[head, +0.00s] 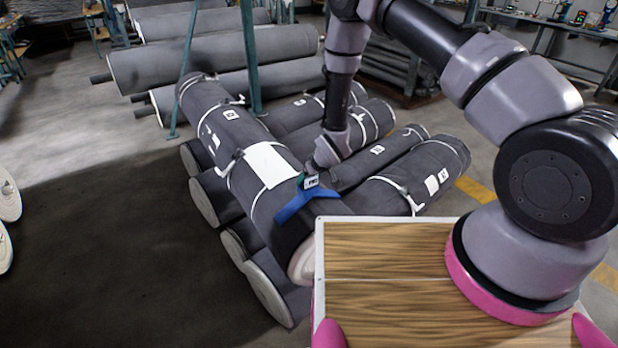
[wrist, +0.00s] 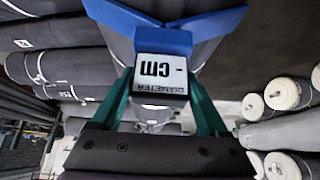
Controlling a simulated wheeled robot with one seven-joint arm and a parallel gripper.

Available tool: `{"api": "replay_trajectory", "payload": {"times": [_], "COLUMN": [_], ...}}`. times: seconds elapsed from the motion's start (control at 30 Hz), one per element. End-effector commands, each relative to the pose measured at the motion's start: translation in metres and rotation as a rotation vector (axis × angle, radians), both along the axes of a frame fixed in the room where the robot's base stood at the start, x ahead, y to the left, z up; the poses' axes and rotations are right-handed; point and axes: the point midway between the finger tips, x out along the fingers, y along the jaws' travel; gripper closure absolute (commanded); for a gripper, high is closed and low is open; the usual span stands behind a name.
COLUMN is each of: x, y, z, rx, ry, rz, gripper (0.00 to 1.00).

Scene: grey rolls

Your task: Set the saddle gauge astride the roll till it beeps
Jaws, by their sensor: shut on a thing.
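The saddle gauge (head: 300,203) is a blue V-shaped piece with a small display box. It shows over the near end of the top grey roll (head: 218,125), its legs spread across the roll. In the wrist view the gauge (wrist: 211,34) has its legs out to both sides, with the grey roll behind it. Its display shows upside down, with a dash, "cm" and "DIAMETER". My gripper (wrist: 160,80) is shut on the display box, one green finger on each side. I cannot tell whether the legs touch the roll.
Several wrapped grey rolls (head: 375,160) lie stacked under and beside the top roll. A green post (head: 249,55) stands behind them. More rolls (head: 215,55) lie at the back. The floor (head: 110,240) at left is mostly clear.

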Motion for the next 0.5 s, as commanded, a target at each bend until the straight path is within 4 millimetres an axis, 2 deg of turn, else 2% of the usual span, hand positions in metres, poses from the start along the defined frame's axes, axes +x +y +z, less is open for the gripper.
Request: {"api": "replay_trajectory", "payload": {"times": [0.03,0.07,0.1,0.37,0.5], "x": [0.001,0.001,0.001,0.0,-0.005], "y": [0.0,0.0,0.0,0.0,-0.004], "z": [0.0,0.0,0.0,0.001,0.012], "rx": [0.001,0.001,0.001,0.0,0.001], "ry": [-0.001,-0.002,-0.002,0.0,-0.001], "rz": [0.0,0.0,0.0,0.0,0.0], "gripper": [1.0,0.11,0.0,0.0,0.0]}}
